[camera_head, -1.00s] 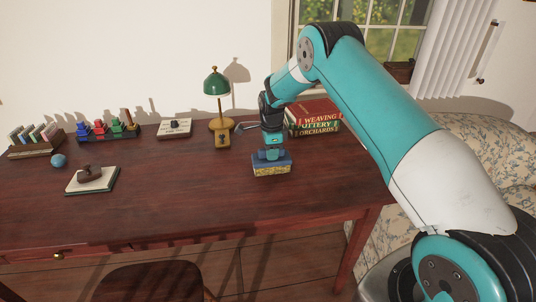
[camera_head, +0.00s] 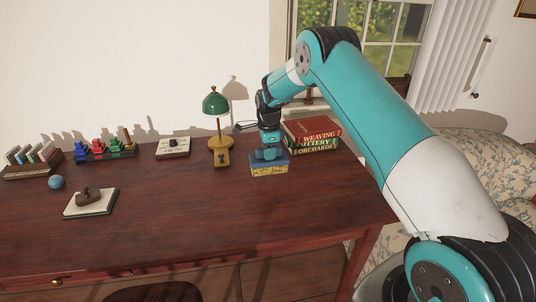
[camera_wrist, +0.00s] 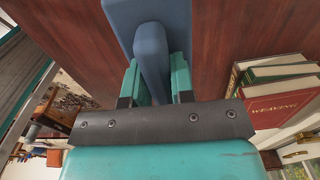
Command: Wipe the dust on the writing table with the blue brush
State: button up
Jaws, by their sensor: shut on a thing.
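The blue brush (camera_head: 269,165) has a blue top and a yellowish lower part. It is upright at the writing table's surface, in front of the books. My gripper (camera_head: 269,152) is above it and shut on its handle. In the wrist view, the blue handle (camera_wrist: 152,55) sits between the two teal fingers of my gripper (camera_wrist: 156,82). The writing table (camera_head: 190,220) is dark reddish wood. I cannot make out any dust on it, and the patch under the brush is hidden.
Stacked books (camera_head: 312,134) stand just right of the brush. A green lamp (camera_head: 216,104) is to its left. A stamp on a pad (camera_head: 90,202), a blue ball (camera_head: 56,182), a small sign (camera_head: 173,147) and coloured bottles (camera_head: 98,147) are farther left. The table's front middle is clear.

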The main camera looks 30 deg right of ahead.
jog(key=shift+r+p, duration=0.55)
jog(key=shift+r, duration=0.6)
jog(key=shift+s, duration=0.1)
